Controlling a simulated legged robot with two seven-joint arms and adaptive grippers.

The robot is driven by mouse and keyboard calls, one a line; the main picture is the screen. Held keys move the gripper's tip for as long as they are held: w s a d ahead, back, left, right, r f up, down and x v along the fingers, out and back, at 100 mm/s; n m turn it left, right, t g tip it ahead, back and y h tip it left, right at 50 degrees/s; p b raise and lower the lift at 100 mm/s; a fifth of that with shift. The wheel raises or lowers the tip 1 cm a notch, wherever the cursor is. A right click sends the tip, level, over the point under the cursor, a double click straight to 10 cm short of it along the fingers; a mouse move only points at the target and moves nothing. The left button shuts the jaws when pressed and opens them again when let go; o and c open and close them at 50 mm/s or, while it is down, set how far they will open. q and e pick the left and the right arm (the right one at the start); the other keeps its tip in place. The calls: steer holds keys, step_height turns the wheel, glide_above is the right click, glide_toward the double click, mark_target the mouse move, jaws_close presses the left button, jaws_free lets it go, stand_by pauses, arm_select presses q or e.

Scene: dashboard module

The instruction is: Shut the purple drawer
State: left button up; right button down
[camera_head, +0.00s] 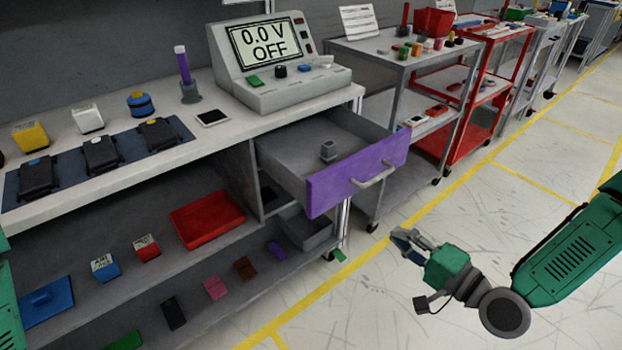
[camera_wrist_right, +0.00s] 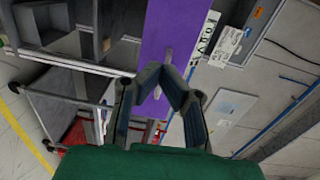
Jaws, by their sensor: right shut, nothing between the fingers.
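The purple drawer (camera_head: 350,178) is pulled out from under the workbench at centre in the head view. A small grey block (camera_head: 328,150) lies inside it. Its light grey handle (camera_head: 374,175) is on the purple front. The purple front (camera_wrist_right: 152,60) also shows in the right wrist view, with the handle (camera_wrist_right: 166,68) near my fingertips in the picture. My right gripper (camera_head: 400,241) is in front of the drawer, to the lower right of the handle and apart from it in the head view. Its fingers are shut and empty. My left gripper is not in view.
The workbench top (camera_head: 230,140) carries a voltage display unit (camera_head: 280,65), black modules and coloured boxes. A red tray (camera_head: 207,218) and several small parts lie on the lower shelf. Grey and red carts (camera_head: 465,120) stand to the right. The floor in front of the drawer is clear.

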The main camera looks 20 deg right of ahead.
steer(key=w, duration=0.1)
steer(key=b, duration=0.1)
glide_toward(343, 187)
steer(key=shift+t, duration=0.4)
steer(key=x, duration=0.6)
steer(key=shift+w+a+f, duration=0.15)
steer(key=shift+w+f, duration=0.1)
steer(key=shift+f, duration=0.1)
steer(key=shift+w+a+b, duration=0.2)
steer(key=shift+w+b, duration=0.1)
steer(key=shift+w, duration=0.35)
